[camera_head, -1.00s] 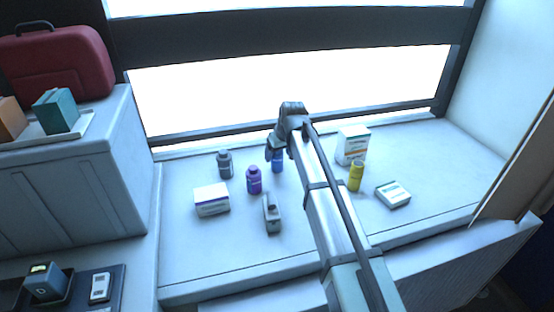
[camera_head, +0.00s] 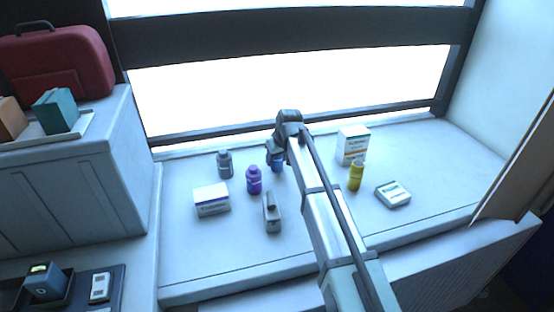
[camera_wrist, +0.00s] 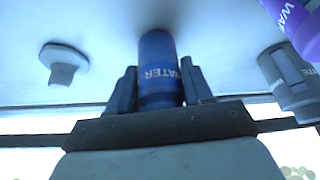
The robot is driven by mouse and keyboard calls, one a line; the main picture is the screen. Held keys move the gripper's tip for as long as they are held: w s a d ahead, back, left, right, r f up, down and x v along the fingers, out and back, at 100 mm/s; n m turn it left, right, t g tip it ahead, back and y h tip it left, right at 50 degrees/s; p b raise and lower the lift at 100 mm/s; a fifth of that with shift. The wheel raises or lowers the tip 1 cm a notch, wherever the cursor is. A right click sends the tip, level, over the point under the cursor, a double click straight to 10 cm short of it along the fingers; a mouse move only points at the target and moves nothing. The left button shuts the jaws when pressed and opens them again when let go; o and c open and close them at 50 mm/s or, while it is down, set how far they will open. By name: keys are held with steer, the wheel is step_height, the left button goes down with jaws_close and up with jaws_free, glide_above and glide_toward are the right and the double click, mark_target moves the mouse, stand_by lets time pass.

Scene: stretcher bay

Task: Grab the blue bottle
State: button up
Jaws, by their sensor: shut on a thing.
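The blue bottle (camera_wrist: 158,60) with white "WATER" lettering stands between the two fingers of my gripper (camera_wrist: 160,88) in the wrist view. The fingers are shut on it, one at each side. In the head view the blue bottle (camera_head: 277,164) is partly hidden by my gripper (camera_head: 275,152), which comes down over its top. The bottle is on or very close to the pale counter (camera_head: 330,220); I cannot tell whether it touches.
A purple bottle (camera_head: 253,180) stands close to the left, with a grey bottle (camera_head: 225,164) beyond it. A grey device (camera_head: 271,212) and a white box (camera_head: 211,199) are nearer. A yellow bottle (camera_head: 356,176), a carton (camera_head: 352,146) and a flat box (camera_head: 392,194) are to the right.

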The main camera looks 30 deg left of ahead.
steer(key=shift+c, duration=1.2)
steer(key=shift+r, duration=0.1)
